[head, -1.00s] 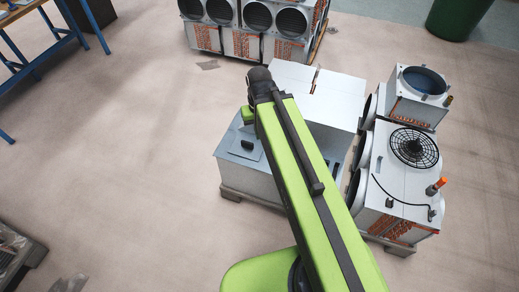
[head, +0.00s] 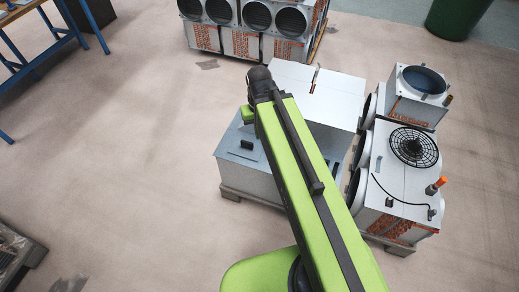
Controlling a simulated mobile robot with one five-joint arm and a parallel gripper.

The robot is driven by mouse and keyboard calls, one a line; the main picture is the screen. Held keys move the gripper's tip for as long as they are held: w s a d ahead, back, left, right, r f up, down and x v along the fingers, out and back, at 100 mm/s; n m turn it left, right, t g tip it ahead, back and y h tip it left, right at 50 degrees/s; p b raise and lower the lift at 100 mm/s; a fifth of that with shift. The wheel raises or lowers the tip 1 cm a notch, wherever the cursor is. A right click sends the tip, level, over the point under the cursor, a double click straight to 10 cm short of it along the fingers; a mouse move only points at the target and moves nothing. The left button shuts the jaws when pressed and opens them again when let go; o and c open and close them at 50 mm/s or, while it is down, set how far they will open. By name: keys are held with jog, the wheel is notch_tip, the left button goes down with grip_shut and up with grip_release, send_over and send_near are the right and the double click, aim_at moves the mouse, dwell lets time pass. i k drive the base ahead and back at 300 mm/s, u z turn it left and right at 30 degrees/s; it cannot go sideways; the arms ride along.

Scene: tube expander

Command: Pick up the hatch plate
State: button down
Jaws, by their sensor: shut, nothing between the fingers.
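The hatch plate (head: 236,152) is a small flat grey plate with a black handle (head: 247,144). It lies on the top of a grey metal box (head: 245,182), at the box's left end. My green arm (head: 305,180) rises from the bottom of the head view and crosses over the box, just right of the plate. The arm's dark upper joint (head: 261,82) is beyond the plate. My gripper is not visible, so its place relative to the plate cannot be told. The arm hides the middle of the box top.
White cooling units with a black fan grille (head: 414,147) and an orange-capped fitting (head: 435,187) stand close on the right. More units with round openings (head: 257,17) stand at the back. A blue bench frame (head: 38,57) is upper left. The floor left of the box is clear.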

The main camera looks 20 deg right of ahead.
aim_at(248, 147)
jog(key=z, duration=0.15)
jog(key=k, duration=0.45)
jog(key=u, duration=1.1)
jog(key=i, duration=1.25)
jog(key=u, duration=0.25)
